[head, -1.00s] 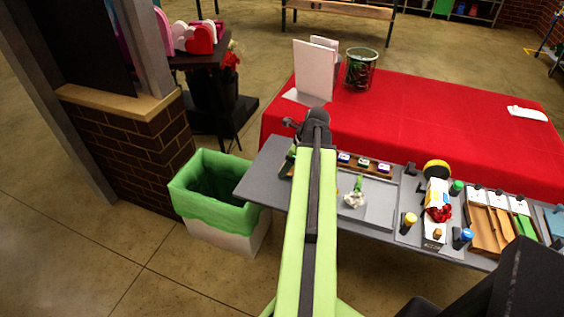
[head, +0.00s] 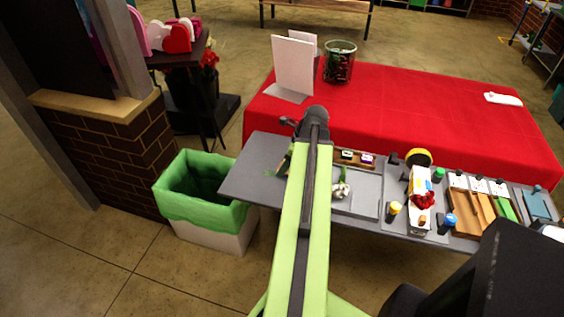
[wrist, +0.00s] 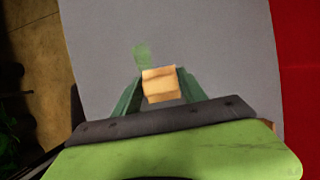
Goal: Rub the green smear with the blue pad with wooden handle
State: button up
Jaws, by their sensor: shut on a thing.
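The wrist view shows my gripper (wrist: 158,84) with its green fingers closed on a pale wooden handle (wrist: 161,84). The blue pad under the handle is hidden, so I cannot tell whether it touches the table. The green smear (wrist: 142,54) is a faint patch on the grey tabletop, just beyond the handle and slightly left of it in the wrist view. In the head view my arm covers most of the gripper, and I cannot make out the smear.
The grey table (head: 252,170) has a bare left end. A tray (head: 362,200), markers and a wooden box lie to the right. A red-covered table (head: 420,105) stands behind. A green-lined bin (head: 202,205) stands left of the grey table.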

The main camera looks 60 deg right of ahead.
jog(key=shift+s+d, duration=0.25)
jog(key=shift+s, duration=0.45)
jog(key=shift+s+d, duration=0.25)
jog(key=shift+s, duration=0.45)
jog(key=shift+s+a+f, duration=0.1)
jog(key=shift+s+a, duration=0.15)
jog(key=shift+a, duration=0.55)
jog(key=shift+w+a, duration=0.25)
jog(key=shift+w, duration=0.7)
jog(key=shift+w+a, duration=0.25)
jog(key=shift+w, duration=0.7)
jog(key=shift+w+a, duration=0.3)
jog(key=shift+w, duration=0.6)
jog(key=shift+w+a, duration=0.3)
jog(key=shift+w, duration=0.6)
jog(key=shift+w+a, duration=0.3)
jog(key=shift+w, duration=0.65)
jog(key=shift+w+a, duration=0.25)
jog(key=shift+w, duration=0.7)
notch_tip(320, 180, up, 6)
jog(key=p, duration=0.6)
jog(key=shift+s, duration=0.1)
